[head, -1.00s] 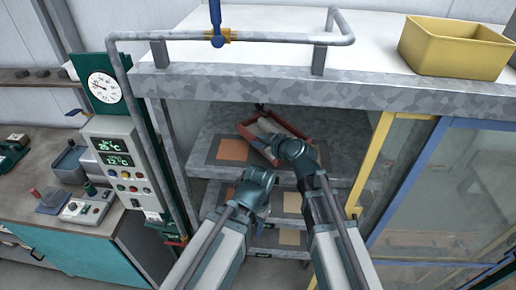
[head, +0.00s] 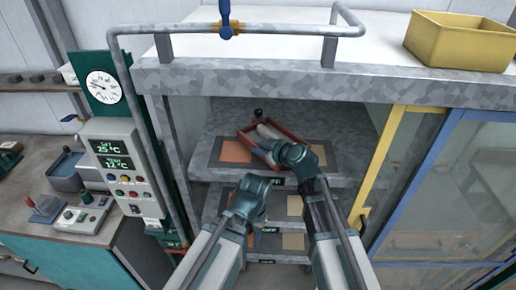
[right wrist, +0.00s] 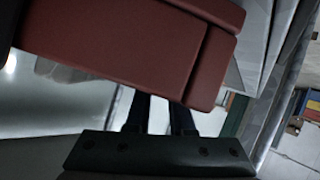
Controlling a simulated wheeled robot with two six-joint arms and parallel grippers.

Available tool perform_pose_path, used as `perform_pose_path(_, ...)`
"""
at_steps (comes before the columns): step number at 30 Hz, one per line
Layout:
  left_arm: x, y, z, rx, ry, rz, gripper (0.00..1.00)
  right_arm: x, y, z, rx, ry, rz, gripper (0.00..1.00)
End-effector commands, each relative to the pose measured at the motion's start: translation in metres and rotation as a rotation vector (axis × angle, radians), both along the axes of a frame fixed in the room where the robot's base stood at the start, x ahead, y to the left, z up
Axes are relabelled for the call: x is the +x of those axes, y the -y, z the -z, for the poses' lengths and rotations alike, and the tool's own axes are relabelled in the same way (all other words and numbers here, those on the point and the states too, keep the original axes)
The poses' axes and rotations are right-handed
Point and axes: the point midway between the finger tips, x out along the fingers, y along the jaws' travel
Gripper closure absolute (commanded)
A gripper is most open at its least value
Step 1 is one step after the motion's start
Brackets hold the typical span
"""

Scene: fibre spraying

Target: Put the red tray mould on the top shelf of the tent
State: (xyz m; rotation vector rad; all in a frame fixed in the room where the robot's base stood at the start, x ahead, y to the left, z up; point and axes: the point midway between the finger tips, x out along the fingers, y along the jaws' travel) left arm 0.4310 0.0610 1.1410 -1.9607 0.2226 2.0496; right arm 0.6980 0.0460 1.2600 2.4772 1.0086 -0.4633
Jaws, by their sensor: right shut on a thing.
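The red tray mould (head: 287,133) is inside the tent at the level of the top shelf (head: 215,130), with pale grey rounded pieces in it. It sits at a slant and partly covers an orange square on the shelf. I cannot tell whether it touches the shelf. My right gripper (head: 277,149) is shut on its near right side; the wrist hides that corner. In the right wrist view the red wall (right wrist: 140,45) fills the top, with the dark fingers (right wrist: 160,112) reaching up to it. My left gripper (head: 262,208) is lower, before the middle shelf, its fingers unclear.
A blue-framed glass door (head: 440,190) and yellow post (head: 385,155) bound the opening on the right. A control panel (head: 122,165) stands left. A grey rail (head: 275,32) and yellow bin (head: 460,40) are on the tent roof. Lower shelves hold coloured squares.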

Motion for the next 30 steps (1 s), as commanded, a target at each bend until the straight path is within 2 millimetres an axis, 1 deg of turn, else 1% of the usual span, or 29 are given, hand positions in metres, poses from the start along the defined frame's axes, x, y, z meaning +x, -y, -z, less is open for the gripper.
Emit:
perform_pose_path(5,0.0,0.0,0.001,0.0,0.0,0.0,0.5,0.001,0.001,0.001,0.0,0.004,0.002,1.0)
perform_pose_path(6,0.0,0.0,0.001,0.0,0.0,0.0,0.5,0.0,0.0,0.001,0.0,0.0,0.001,0.75)
perform_pose_path(10,0.0,0.0,0.001,0.0,0.0,0.0,0.5,0.0,0.0,0.001,0.0,0.0,0.001,0.52)
perform_pose_path(11,0.0,0.0,0.001,0.0,0.0,0.0,0.5,0.0,0.0,0.001,0.0,0.0,0.001,0.49)
perform_pose_path(18,0.0,0.0,0.001,0.0,0.0,0.0,0.5,0.0,0.0,0.001,0.0,0.0,0.001,0.49)
perform_pose_path(21,0.0,0.0,-0.002,0.0,0.0,0.0,0.5,0.0,0.0,-0.003,0.0,0.0,0.001,0.49)
perform_pose_path(26,0.0,0.0,-0.015,0.0,-0.001,0.001,0.5,-0.018,0.015,-0.015,0.002,0.0,0.004,0.49)
perform_pose_path(30,0.0,0.0,-0.029,0.0,-0.001,0.003,0.5,-0.039,0.032,-0.029,0.001,-0.001,0.004,0.49)
